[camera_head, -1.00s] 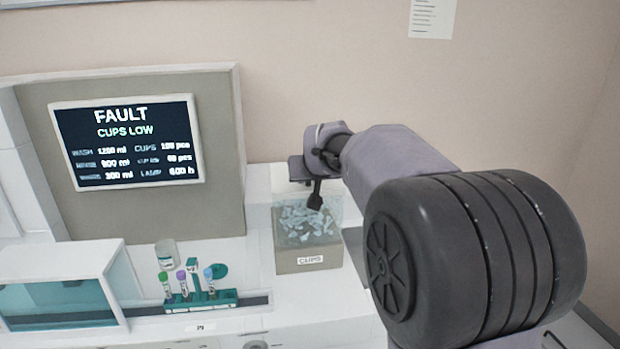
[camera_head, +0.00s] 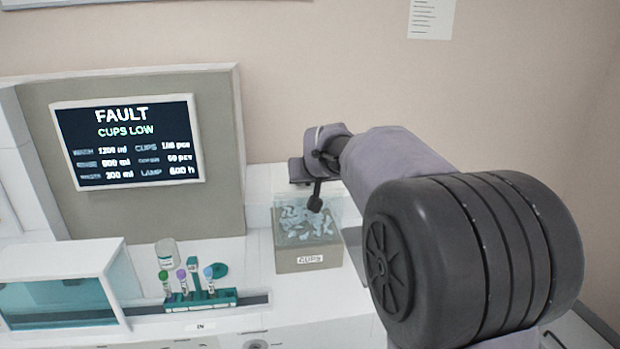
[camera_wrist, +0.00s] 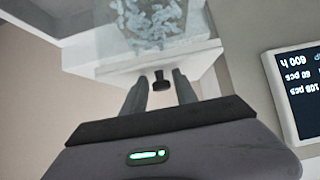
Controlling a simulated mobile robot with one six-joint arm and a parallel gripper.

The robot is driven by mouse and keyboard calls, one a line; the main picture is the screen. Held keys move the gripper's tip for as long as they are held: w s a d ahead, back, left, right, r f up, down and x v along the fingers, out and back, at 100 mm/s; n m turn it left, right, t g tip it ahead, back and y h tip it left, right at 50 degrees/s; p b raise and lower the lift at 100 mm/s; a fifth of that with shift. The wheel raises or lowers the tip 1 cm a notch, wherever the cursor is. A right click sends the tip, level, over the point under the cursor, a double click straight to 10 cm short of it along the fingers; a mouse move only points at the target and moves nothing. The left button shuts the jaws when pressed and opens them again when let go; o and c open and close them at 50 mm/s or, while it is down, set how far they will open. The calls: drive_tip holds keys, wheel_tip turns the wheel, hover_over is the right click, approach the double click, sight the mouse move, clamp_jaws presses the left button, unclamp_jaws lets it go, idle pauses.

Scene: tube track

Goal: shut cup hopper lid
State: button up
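The cup hopper (camera_head: 298,263) is a see-through box on a beige base labelled CUPS, with pale blue cups heaped inside. It also shows upside down at the top of the wrist view (camera_wrist: 205,58). I cannot clearly make out the lid or its angle. My gripper (camera_wrist: 161,86) is at the hopper, over its back part in the head view. Its two fingers are apart, with a small dark knob (camera_wrist: 161,80) showing between them and a gap on each side. I cannot tell whether either finger touches it.
A screen (camera_head: 127,143) reading FAULT, CUPS LOW is on the panel at the left. A teal rack (camera_head: 200,300) with several capped tubes and a clear jar (camera_head: 167,254) stand left of the hopper. A white-framed box (camera_head: 60,290) is further left. The wall is close behind.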

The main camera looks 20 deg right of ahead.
drive_tip(key=p+v, duration=0.4)
drive_tip(key=v, duration=1.3)
drive_tip(key=shift+s+a+r, duration=0.15)
